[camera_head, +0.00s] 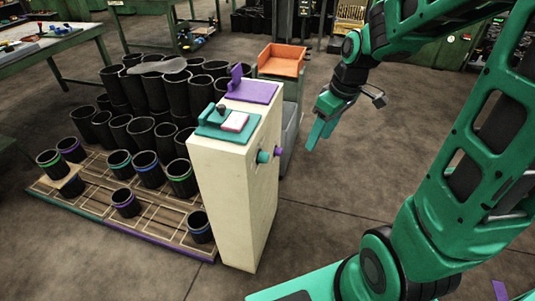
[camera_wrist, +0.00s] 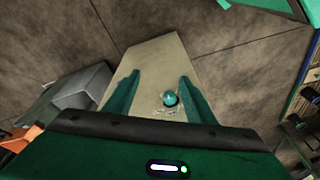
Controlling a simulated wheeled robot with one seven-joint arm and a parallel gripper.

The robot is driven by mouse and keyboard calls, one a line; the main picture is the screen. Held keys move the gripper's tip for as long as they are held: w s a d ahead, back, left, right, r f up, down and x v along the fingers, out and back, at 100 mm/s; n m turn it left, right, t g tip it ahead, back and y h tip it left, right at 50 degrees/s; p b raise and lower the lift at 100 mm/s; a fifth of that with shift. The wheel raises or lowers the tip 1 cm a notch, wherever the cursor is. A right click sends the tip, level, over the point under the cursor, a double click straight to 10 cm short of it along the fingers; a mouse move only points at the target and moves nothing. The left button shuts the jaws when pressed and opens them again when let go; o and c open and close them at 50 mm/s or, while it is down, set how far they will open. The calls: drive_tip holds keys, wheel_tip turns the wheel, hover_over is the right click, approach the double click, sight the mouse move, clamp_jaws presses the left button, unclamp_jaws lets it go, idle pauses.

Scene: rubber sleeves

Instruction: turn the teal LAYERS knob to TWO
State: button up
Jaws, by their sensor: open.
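The teal knob (camera_head: 263,157) sits on the right-hand face of a cream cabinet (camera_head: 230,175). It also shows in the wrist view (camera_wrist: 170,98), round, with pale markings beside it that are too small to read. My gripper (camera_head: 318,133) is to the right of the cabinet, apart from the knob, with its fingers pointing down and left. In the wrist view my gripper (camera_wrist: 159,75) is open and empty, and the knob appears between the two fingers, closer to the right one. I cannot tell the knob's setting.
A purple knob (camera_head: 279,151) sticks out beside the teal one. Teal and purple plates lie on the cabinet top. Several black sleeves (camera_head: 155,95) stand on a wooden pallet to the left. An orange tray (camera_head: 281,60) stands behind.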

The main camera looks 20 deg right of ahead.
sight(268, 155)
drive_tip(key=w+a+f+n+y, duration=0.2)
drive_tip(key=w+a+f+n, duration=0.2)
drive_tip(key=w+a+n, duration=0.35)
drive_tip(key=shift+m+t, duration=0.4)
drive_tip(key=shift+m, duration=0.55)
drive_tip(key=x, duration=0.7)
drive_tip(key=w+x, duration=0.1)
drive_tip(key=x, duration=0.2)
drive_tip(key=shift+w+a+f, duration=0.15)
drive_tip(key=shift+a, duration=0.25)
